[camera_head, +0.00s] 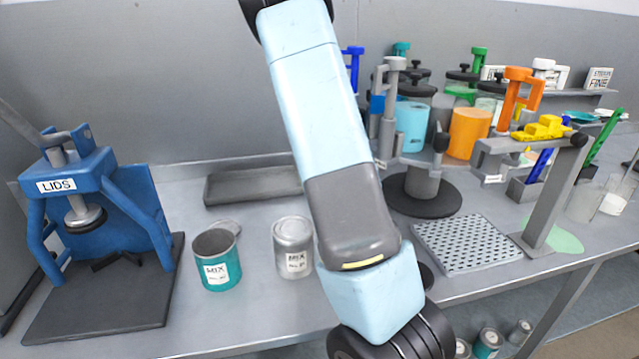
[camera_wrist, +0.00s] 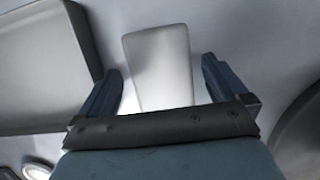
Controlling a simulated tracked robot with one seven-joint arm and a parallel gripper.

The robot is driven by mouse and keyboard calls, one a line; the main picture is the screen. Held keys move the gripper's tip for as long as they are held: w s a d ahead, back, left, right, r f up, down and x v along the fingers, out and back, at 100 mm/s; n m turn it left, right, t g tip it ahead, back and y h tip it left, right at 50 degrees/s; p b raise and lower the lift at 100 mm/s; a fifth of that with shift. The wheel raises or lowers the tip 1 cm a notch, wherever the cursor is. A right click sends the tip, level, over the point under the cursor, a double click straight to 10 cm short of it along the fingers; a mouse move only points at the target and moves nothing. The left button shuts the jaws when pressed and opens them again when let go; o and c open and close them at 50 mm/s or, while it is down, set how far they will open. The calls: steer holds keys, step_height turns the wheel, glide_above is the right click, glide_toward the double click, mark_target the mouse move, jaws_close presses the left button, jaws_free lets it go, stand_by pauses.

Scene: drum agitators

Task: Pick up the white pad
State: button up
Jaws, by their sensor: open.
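The white pad (camera_wrist: 158,66) lies on the grey bench in the wrist view, a pale rounded rectangle between and a little beyond my fingers. Its near end is hidden by my gripper's body. My gripper (camera_wrist: 160,82) is open, with one dark blue finger on each side of the pad. The fingers look apart from the pad's edges; how high they are above the bench I cannot tell. In the head view my arm covers the middle of the bench, and neither the pad nor my fingertips can be made out there.
A shallow grey tray (camera_head: 252,186) lies to the left of my arm; a tray (camera_wrist: 48,62) also shows in the wrist view. Teal (camera_head: 217,262) and silver (camera_head: 293,248) MIX cans stand in front. A blue LIDS press (camera_head: 85,185) is far left; a perforated plate (camera_head: 466,244) is right.

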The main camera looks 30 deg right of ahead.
steer(key=shift+c, duration=0.3)
steer(key=c, duration=1)
steer(key=shift+r, duration=0.1)
